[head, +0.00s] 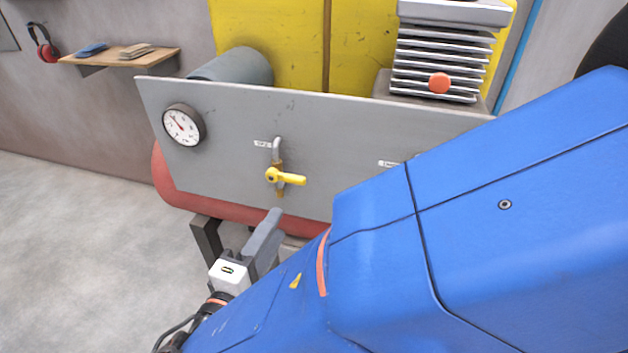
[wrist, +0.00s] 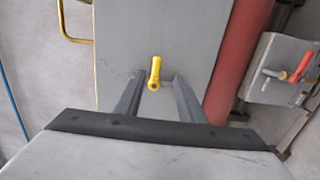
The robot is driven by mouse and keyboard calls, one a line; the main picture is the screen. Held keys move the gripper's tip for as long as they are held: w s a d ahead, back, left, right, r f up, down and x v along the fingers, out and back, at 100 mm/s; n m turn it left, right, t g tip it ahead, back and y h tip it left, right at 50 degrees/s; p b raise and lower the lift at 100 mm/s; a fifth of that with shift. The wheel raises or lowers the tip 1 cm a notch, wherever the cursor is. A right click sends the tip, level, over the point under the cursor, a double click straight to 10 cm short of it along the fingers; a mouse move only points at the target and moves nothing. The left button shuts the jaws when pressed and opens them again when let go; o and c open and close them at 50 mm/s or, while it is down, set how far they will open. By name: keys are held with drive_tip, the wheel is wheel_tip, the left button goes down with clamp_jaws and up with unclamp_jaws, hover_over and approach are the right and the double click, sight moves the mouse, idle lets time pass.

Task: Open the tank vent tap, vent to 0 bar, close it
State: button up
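The vent tap (head: 278,175) sits on the front of a grey panel (head: 230,160), with a small label beside its pipe. Its yellow lever (head: 292,179) points right, across the vertical pipe. The round white pressure gauge (head: 184,125) is at the panel's left; its dark needle points to the upper left, but the numbers are too small to read. My gripper (head: 238,217) is below and left of the tap, its fingers apart and empty. In the wrist view the yellow lever (wrist: 154,72) shows ahead, between the lines of my open fingers (wrist: 154,90), apart from them.
A red tank (head: 175,185) lies behind and below the panel. A second label (head: 390,163) is partly hidden by my blue arm. A finned grey block with a red knob (head: 439,83) stands above. The wrist view shows a grey box with a red lever (wrist: 303,66) at right.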

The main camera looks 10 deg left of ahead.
sight(293, 182)
drive_tip(key=shift+t+y, duration=0.3)
drive_tip(key=shift+y, duration=0.1)
drive_tip(key=w, duration=1.5)
drive_tip(key=shift+w+d, duration=0.2)
clamp_jaws()
